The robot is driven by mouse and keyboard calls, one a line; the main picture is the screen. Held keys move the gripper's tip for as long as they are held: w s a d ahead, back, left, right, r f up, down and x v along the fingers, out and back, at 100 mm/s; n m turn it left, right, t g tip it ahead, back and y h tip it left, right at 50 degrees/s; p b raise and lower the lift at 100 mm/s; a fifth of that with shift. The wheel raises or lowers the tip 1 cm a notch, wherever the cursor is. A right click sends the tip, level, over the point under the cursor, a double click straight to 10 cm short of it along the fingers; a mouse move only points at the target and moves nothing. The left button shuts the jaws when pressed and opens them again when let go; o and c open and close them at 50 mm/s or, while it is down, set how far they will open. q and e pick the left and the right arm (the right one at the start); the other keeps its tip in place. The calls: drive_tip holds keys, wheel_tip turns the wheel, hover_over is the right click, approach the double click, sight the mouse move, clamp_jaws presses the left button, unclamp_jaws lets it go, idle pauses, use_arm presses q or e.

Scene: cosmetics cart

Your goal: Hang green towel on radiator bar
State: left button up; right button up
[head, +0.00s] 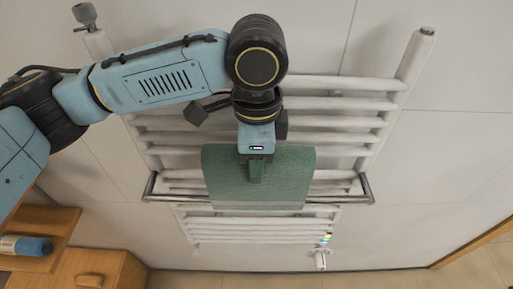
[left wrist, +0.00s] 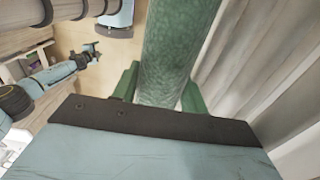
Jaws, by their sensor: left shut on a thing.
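The green towel (head: 225,180) is in front of the white radiator (head: 340,121) in the head view. My left gripper (head: 255,172) is shut on its upper middle part, from above. In the left wrist view the towel (left wrist: 170,60) is a green band between the two green fingers (left wrist: 160,88). The shiny radiator bar (head: 342,200) shows on both sides of the towel, and the towel hides its middle. I cannot tell whether the towel rests on the bar or is only held before it. My right gripper (left wrist: 90,51) is small in the left wrist view.
A wooden cabinet (head: 60,268) with a shelf (head: 62,236) stands at the lower left, with a blue bottle (head: 25,245) on the shelf. A valve (head: 320,260) is below the radiator. The tiled wall is bare to the right.

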use_arm(q)
wheel_tip(320, 180, down, 9)
drive_tip(key=shift+r+b, duration=0.15)
drive_tip(key=shift+b, duration=1.05)
drive_tip(key=shift+f+b, duration=0.6)
drive_tip(key=shift+f, duration=1.95)
drive_tip(key=o, duration=1.4)
drive_tip(key=shift+o, duration=0.2)
wheel_tip(320, 180, up, 13)
drive_tip(key=shift+r+b, duration=0.2)
drive_tip(key=shift+b, duration=0.15)
